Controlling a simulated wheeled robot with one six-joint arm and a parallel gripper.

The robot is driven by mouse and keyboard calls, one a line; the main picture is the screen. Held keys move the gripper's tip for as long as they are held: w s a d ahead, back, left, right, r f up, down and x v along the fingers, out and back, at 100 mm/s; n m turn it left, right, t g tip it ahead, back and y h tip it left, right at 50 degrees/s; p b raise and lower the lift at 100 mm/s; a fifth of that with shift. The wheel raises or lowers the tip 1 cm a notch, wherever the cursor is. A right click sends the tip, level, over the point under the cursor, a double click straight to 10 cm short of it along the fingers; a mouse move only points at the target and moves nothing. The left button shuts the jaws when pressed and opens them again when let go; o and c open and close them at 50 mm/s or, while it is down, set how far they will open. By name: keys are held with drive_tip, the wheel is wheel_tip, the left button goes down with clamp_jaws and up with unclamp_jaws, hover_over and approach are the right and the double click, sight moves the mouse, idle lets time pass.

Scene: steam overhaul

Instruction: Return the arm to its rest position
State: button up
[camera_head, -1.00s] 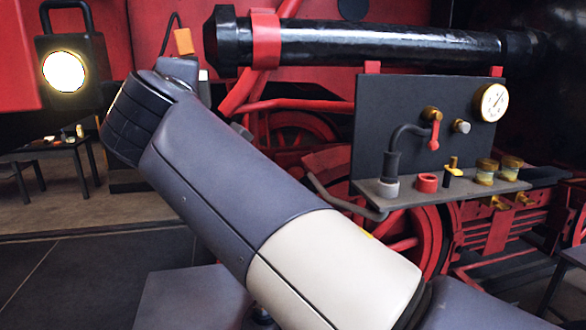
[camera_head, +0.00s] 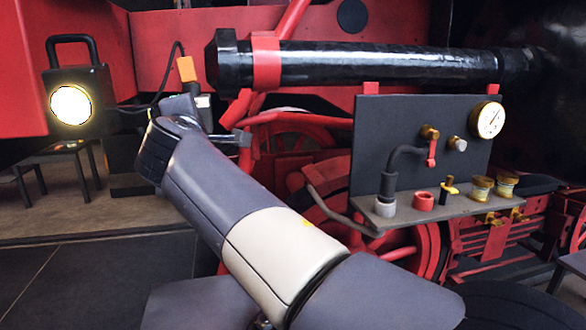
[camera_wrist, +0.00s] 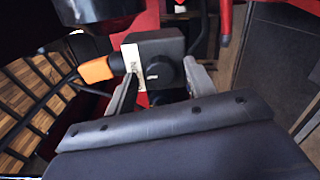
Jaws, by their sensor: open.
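My arm rises from the bottom centre of the head view to the upper left, its elbow bent, with the wrist at its upper end. My gripper (camera_wrist: 163,90) shows in the wrist view with its two fingers apart and nothing clearly held between them. A dark box (camera_wrist: 156,58) with a round knob and a pale label lies beyond the fingers, in line with the gap; I cannot tell whether they touch it. An orange plug (camera_wrist: 97,70) sticks out to its left. In the head view the gripper is mostly hidden behind the wrist.
A black pipe (camera_head: 370,62) crosses above. A grey panel (camera_head: 408,125) with a gauge (camera_head: 487,120) and shelf stands right of the arm. Red wheels are behind. Open floor lies lower left.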

drive_tip(key=n+p, duration=0.3)
drive_tip(key=n, duration=0.1)
drive_tip(key=n+p, duration=0.3)
drive_tip(key=n, duration=0.2)
drive_tip(key=n+p, duration=0.4)
drive_tip(key=shift+s+n, duration=0.4)
drive_tip(key=shift+d, duration=0.1)
